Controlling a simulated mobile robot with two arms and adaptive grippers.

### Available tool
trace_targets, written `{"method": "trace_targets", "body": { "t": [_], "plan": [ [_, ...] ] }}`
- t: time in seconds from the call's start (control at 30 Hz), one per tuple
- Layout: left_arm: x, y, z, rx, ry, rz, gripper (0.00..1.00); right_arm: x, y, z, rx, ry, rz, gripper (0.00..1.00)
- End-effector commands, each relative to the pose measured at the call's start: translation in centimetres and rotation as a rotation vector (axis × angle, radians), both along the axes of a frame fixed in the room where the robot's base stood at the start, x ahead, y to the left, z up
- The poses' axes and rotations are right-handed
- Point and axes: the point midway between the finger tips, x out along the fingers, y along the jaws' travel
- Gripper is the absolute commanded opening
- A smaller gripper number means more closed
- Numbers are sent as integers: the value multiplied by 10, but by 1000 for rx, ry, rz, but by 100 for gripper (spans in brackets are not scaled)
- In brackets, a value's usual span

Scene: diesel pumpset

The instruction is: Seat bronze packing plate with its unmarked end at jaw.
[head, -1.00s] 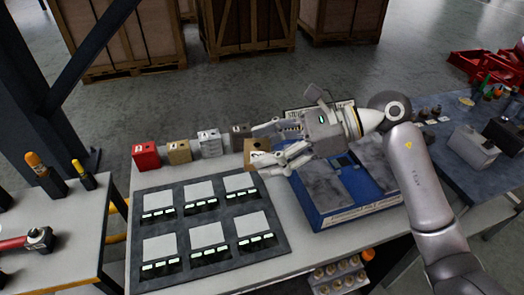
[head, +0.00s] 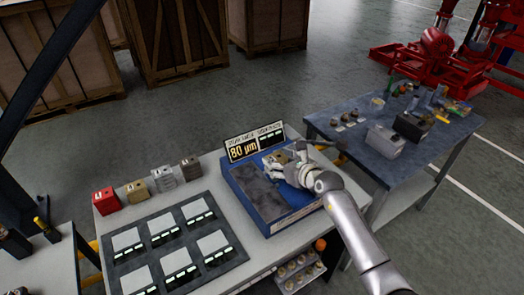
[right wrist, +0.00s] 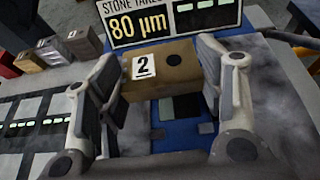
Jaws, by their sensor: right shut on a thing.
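A bronze-brown block (right wrist: 184,66), which I take for the packing plate, is between the fingers of my right gripper (head: 284,166). In the right wrist view the gripper (right wrist: 165,95) is shut on it. A white label with a "2" is on the block's left part, and a dark round spot is on its right part. The block (head: 272,160) shows only partly in the head view, over the right side of the blue stone fixture (head: 252,216). I cannot tell whether it touches the fixture. No jaw can be made out. My left gripper is not in view.
A sign (head: 243,150) reading "80 µm" stands behind the fixture. Red (head: 105,201), tan (head: 137,191), grey (head: 163,178) and darker (head: 191,168) blocks stand left of it, behind a dark tray (head: 112,268) with pale squares. A cluttered blue table (head: 350,155) is at right.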

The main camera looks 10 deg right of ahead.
Motion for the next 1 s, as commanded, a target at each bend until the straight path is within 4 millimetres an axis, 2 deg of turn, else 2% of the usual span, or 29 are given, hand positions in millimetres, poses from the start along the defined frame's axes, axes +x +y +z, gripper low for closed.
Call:
{"method": "trace_targets", "body": {
  "t": [0.17,0.63,1.0],
  "plan": [
    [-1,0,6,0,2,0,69,1,-10,-3,2,-8,-36,17],
    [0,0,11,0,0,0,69,0,-10,-2,0,-8,-35,17],
    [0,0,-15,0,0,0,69,0,-10,-39,-2,-7,-34,17]
  ]
}}
